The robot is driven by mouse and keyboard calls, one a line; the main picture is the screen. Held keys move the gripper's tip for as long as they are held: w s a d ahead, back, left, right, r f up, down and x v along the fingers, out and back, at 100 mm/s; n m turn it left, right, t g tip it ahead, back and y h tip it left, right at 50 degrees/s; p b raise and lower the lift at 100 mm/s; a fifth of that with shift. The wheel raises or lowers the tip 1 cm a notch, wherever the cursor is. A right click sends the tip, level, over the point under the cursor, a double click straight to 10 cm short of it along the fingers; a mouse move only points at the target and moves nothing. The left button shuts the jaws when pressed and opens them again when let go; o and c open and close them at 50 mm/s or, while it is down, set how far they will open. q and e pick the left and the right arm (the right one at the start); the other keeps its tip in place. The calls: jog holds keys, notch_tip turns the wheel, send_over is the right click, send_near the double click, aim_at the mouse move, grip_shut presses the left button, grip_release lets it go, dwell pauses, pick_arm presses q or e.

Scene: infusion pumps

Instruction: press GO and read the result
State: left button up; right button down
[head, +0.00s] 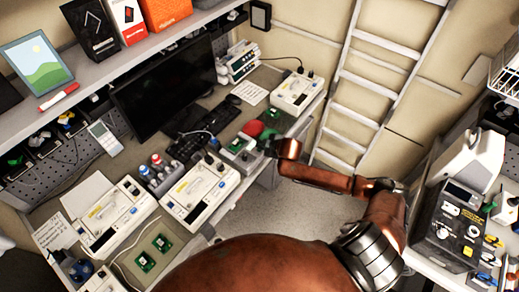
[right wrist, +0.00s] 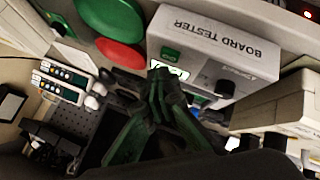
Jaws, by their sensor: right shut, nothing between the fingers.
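The board tester (right wrist: 215,42) is a light grey box with "BOARD TESTER" printed on it, upside down in the right wrist view. It has a green button (right wrist: 171,53), a small lit display (right wrist: 170,71) with green marks I cannot read, and a black knob (right wrist: 225,88). In the head view the tester (head: 237,158) sits near the bench's front edge. My right gripper (right wrist: 160,73) is shut and empty, its tips in front of the display, close to the green button; contact cannot be told. It also shows in the head view (head: 270,148) beside the tester. My left gripper is out of view.
A red dish (head: 253,127) and a green dish (head: 267,133) lie just beyond the tester. Bench instruments (head: 199,190) stand close on the near side. A monitor (head: 165,87) and keyboard (head: 188,143) are behind. Loose green boards (head: 162,243) lie at the front left.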

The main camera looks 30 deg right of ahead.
aim_at(260, 150)
dwell(0.4)
jog(key=shift+f, duration=0.45)
jog(key=shift+f, duration=0.4)
dwell(0.8)
jog(key=shift+r+p, duration=0.85)
jog(key=shift+p, duration=0.35)
notch_tip(260, 150, up, 5)
jog(key=p, duration=0.5)
dwell(0.3)
